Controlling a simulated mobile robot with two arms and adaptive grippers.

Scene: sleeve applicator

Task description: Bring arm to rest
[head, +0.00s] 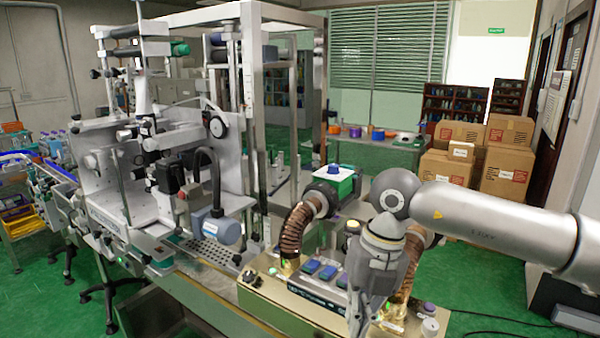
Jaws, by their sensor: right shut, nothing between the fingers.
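My right arm (490,222) comes in from the right edge and bends down at a round grey joint. My right gripper (358,318) hangs pointing down at the bottom of the head view, in front of the control box. It is shut and holds nothing. Its tips lie close to the bottom edge of the picture. The control box (290,305) is beige with a panel of blue buttons (320,270), and my wrist hides its right part. I cannot tell whether the gripper touches the box. My left gripper is not in view.
The sleeve applicator machine (160,190) with its metal frame fills the left and middle. Brown ribbed hoses (293,232) rise from the box beside my wrist. Cardboard boxes (505,160) are stacked at the back right. Green floor (480,290) is open at the right, with cables on it.

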